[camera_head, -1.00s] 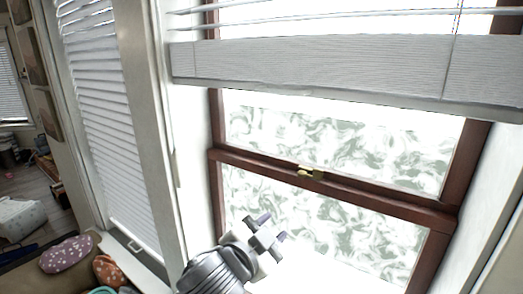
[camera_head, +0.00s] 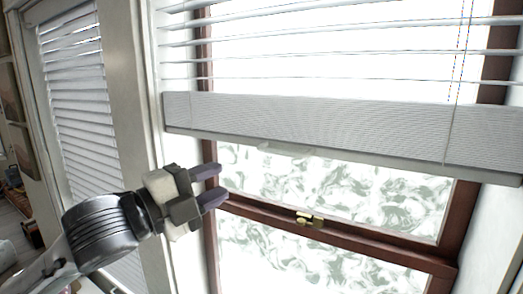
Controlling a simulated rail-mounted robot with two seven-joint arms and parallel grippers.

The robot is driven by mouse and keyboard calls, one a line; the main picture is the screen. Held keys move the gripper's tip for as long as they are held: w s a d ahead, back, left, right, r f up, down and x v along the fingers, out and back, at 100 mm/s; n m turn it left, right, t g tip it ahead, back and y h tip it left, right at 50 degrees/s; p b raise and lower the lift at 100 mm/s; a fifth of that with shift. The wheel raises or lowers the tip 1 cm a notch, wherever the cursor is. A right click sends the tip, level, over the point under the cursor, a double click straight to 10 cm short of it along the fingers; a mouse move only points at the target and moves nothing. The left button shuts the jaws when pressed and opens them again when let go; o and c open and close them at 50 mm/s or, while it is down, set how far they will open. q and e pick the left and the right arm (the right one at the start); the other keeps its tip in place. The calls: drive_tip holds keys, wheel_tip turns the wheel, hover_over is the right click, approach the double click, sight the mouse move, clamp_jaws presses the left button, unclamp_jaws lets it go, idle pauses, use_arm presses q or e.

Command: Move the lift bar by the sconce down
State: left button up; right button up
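The lift bar (camera_head: 330,128) is the wide pale grey ribbed bar at the bottom of the raised white blind. It hangs across the upper part of the brown-framed window. A small pale tab (camera_head: 286,150) shows at its lower edge. My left gripper (camera_head: 215,184) is just below the left part of the bar and apart from it in the picture. Its two dark fingers are spread with nothing between them, pointing right. My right gripper is not in view. No sconce can be made out.
A brass latch (camera_head: 309,218) sits on the window's brown middle rail (camera_head: 370,239). A second blind (camera_head: 84,120), lowered, hangs to the left beyond a white post (camera_head: 140,90). A thin cord (camera_head: 457,75) hangs in front of the slats at right.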

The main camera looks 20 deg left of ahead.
sight(276, 153)
use_arm(q)
drive_tip(key=w+d+r+p, duration=0.1)
drive_tip(key=w+d, duration=0.1)
drive_tip(key=w, duration=0.1)
drive_tip(key=w+d+r+m+p, duration=0.1)
drive_tip(key=w+d+p, duration=0.1)
drive_tip(key=w, duration=0.1)
drive_tip(key=w+d+r+m+p, duration=0.1)
drive_tip(key=w+d, duration=0.1)
drive_tip(key=w, duration=0.2)
drive_tip(key=shift+w+d+h, duration=0.1)
drive_tip(key=shift+d+h, duration=0.05)
drive_tip(key=shift+h, duration=0.25)
drive_tip(key=shift+p+x, duration=0.5)
drive_tip(key=shift+x, duration=0.35)
drive_tip(key=shift+f, duration=0.2)
clamp_jaws()
